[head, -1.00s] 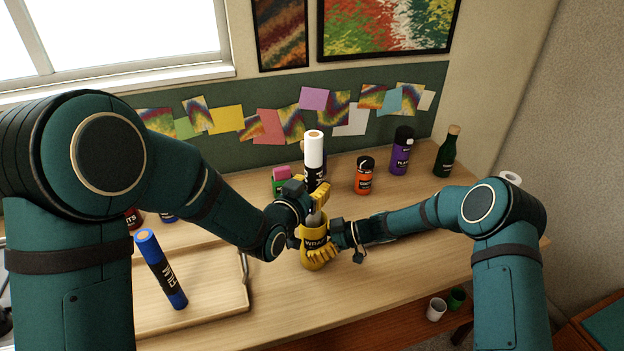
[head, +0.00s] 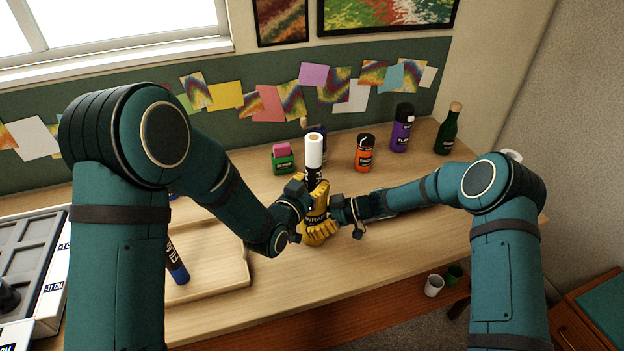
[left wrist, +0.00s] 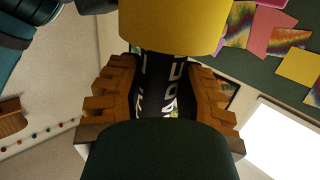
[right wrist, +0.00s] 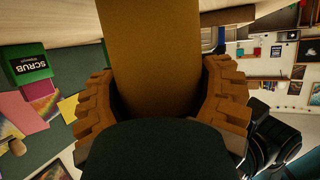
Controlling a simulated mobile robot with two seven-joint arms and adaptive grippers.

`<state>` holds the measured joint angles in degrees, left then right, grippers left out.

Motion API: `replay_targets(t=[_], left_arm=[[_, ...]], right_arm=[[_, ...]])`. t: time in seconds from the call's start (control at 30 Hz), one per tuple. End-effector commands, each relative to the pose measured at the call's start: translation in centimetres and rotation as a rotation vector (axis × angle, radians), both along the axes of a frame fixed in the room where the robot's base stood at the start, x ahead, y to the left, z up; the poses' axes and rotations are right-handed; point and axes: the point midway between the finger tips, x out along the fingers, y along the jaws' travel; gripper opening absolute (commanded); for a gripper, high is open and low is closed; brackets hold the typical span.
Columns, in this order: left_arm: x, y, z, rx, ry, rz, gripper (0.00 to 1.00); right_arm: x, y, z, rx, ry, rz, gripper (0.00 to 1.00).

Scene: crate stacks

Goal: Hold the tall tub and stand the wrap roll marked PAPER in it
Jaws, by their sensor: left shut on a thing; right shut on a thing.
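The wrap roll (head: 314,151), with a white top and a black label, is in my left gripper (head: 316,190). In the left wrist view the dark label of the roll (left wrist: 162,92) lies between the finger pads; its white letters are only partly readable. The tall yellow tub (head: 316,217), lettered WRAP, is in my right gripper (head: 322,232), whose fingers close around its side. It fills the middle of the right wrist view (right wrist: 152,60). The roll's lower end is hidden by the tub (left wrist: 172,25) and appears to be in its mouth.
A wooden tray (head: 217,283) with a blue-ended roll (head: 178,270) lies left. Behind stand a green-and-pink SCRUB container (head: 283,161), an orange bottle (head: 364,155), a purple bottle (head: 402,130) and a dark green bottle (head: 447,132). The table's front right is clear.

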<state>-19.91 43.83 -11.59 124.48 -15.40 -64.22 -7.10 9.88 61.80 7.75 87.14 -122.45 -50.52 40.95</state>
Motion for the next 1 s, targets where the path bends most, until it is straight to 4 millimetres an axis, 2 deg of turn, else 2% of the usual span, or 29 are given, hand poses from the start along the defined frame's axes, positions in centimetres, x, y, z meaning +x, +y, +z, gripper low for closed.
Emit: replay_targets(t=[0.4,0.43,0.5,0.83,1.0], left_arm=[[0.0,0.0,-0.3,-0.001,-0.002,0.000,0.00],[0.0,0.0,-0.3,-0.001,-0.002,0.000,0.43],[0.0,0.0,-0.3,-0.001,-0.002,0.000,0.66],[-0.1,0.1,-0.3,0.000,0.000,0.000,0.66],[-1.5,0.8,-0.2,0.000,0.002,0.001,0.66]], right_arm=[[0.0,0.0,-0.1,-0.001,0.000,0.000,0.36],[0.0,0.0,-0.1,-0.001,0.000,0.000,0.36],[0.0,0.0,-0.1,-0.001,0.000,0.000,0.36],[0.0,0.0,0.0,-0.001,0.000,0.000,0.36],[0.0,0.0,0.0,-0.001,0.000,0.000,0.36]])
